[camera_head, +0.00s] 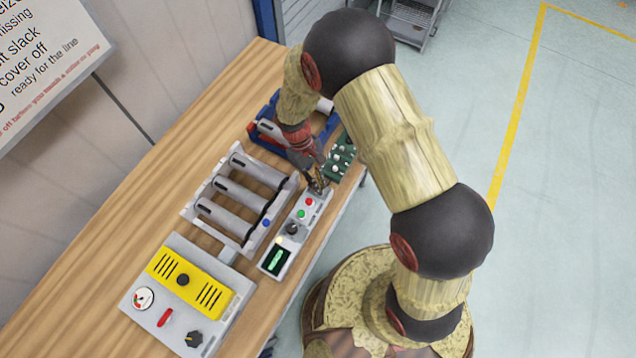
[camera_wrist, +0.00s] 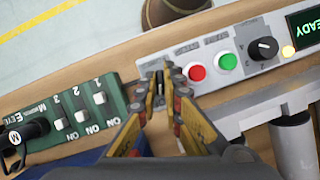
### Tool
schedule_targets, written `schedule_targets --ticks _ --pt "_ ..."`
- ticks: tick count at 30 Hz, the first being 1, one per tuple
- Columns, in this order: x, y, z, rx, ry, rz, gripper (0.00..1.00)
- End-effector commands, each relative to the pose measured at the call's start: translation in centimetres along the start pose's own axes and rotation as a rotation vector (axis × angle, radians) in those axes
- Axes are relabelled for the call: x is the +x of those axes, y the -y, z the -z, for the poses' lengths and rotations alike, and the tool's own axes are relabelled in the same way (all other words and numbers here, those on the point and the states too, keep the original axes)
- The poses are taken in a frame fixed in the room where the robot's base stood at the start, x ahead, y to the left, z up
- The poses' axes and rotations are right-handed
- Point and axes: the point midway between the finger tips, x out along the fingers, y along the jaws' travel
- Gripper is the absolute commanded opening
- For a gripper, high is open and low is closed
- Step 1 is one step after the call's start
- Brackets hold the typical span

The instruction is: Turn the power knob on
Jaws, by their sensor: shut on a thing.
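The grey control box (camera_head: 313,217) lies along the table's right edge. In the wrist view it shows a red button (camera_wrist: 197,72), a green button (camera_wrist: 226,60) and a black dial (camera_wrist: 264,48) with a white mark. My gripper (camera_head: 318,187) is at the far end of this box. In the wrist view my fingertips (camera_wrist: 163,92) are close together over the box's left end, left of the red button. They are shut on a small control there, apparently the power knob, which they largely hide. Its turn position cannot be seen.
A green switch board (camera_wrist: 80,115) lies just left of the box. A rack of grey rollers (camera_head: 245,190) and a panel with a yellow cover (camera_head: 205,282) stand on the wooden table (camera_head: 120,215). The box's display (camera_wrist: 303,24) is lit green, beside a glowing amber lamp (camera_wrist: 288,51).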

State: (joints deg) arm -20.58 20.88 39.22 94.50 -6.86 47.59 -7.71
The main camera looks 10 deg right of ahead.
Motion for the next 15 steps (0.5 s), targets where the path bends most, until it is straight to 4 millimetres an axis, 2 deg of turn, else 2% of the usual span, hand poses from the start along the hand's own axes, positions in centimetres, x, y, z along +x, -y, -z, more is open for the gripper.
schedule_targets --ticks 6,15 --pt "-0.08 -0.15 0.09 0.178 -0.003 0.074 0.0" --pt "-0.08 -0.21 0.06 0.356 -0.003 0.147 0.0"
